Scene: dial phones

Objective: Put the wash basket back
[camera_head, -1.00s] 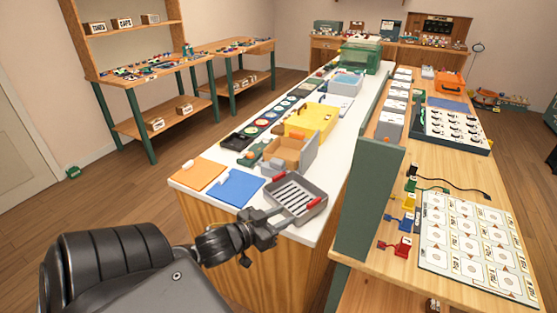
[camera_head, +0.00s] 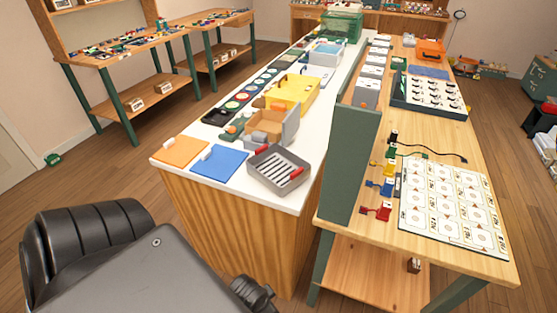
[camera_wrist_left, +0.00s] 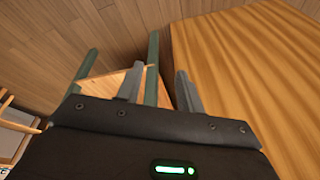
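The wash basket (camera_head: 279,169) is a grey tray with a slatted bottom and red handles. In the head view it rests on the near right corner of the white countertop (camera_head: 296,205), right of a blue mat (camera_head: 219,162). My left gripper (camera_wrist_left: 160,69) shows two separated fingers with nothing between them in the left wrist view. It is low, beside the wooden counter side and apart from the basket. In the head view only part of my left wrist shows at the bottom; its fingers are hidden. My right gripper is not in view.
An orange mat (camera_head: 181,151) lies left of the blue mat. A cardboard-coloured box (camera_head: 265,127) and a yellow case (camera_head: 291,91) stand behind the basket. A green panel (camera_head: 355,165) separates the countertop from the right wooden table (camera_head: 450,135), which holds a card board (camera_head: 450,204).

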